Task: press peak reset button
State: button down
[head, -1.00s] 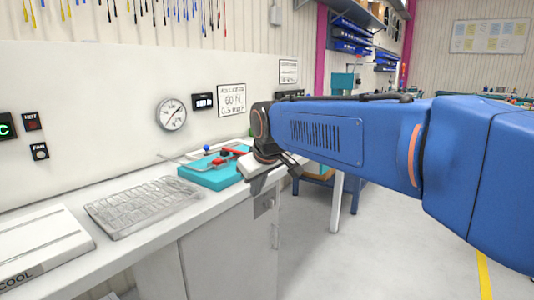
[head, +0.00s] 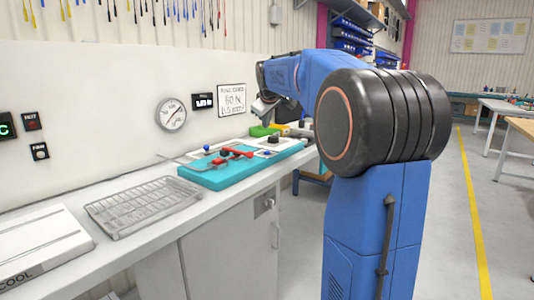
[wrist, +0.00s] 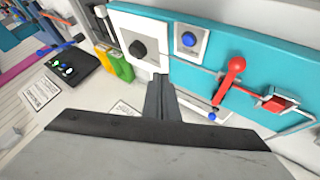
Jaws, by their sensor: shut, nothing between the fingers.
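A teal test rig (head: 205,178) lies on the bench; it also fills the top right of the wrist view (wrist: 265,62). On it are a blue round button (wrist: 189,40) on a white plate, a black knob (wrist: 138,49) on another white plate, a red ball-ended lever (wrist: 228,86) and a red clamp block (wrist: 277,102). I cannot read a label saying which is the peak reset. My gripper (wrist: 160,82) is shut and empty, its tips showing just below the two plates, apparently apart from them. In the head view my gripper (head: 262,108) is above the rig's far end.
Green (wrist: 121,66) and yellow (wrist: 103,55) blocks stand beside the rig. On the wall are a round gauge (head: 171,114), a small digital display (head: 203,101) and a sign (head: 231,100). A wire rack (head: 140,205) and a white box (head: 40,250) lie on the bench to the left.

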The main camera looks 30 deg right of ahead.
aim_at(267, 153)
jog(key=shift+w+d+r, duration=0.2)
jog(key=shift+w+d, duration=0.3)
jog(key=shift+d, duration=0.05)
jog(key=shift+f, duration=0.1)
jog(key=shift+f, duration=4.3)
jog(key=shift+f, duration=0.1)
jog(key=shift+f, duration=0.35)
jog(key=shift+f, duration=0.4)
jog(key=shift+r, duration=0.85)
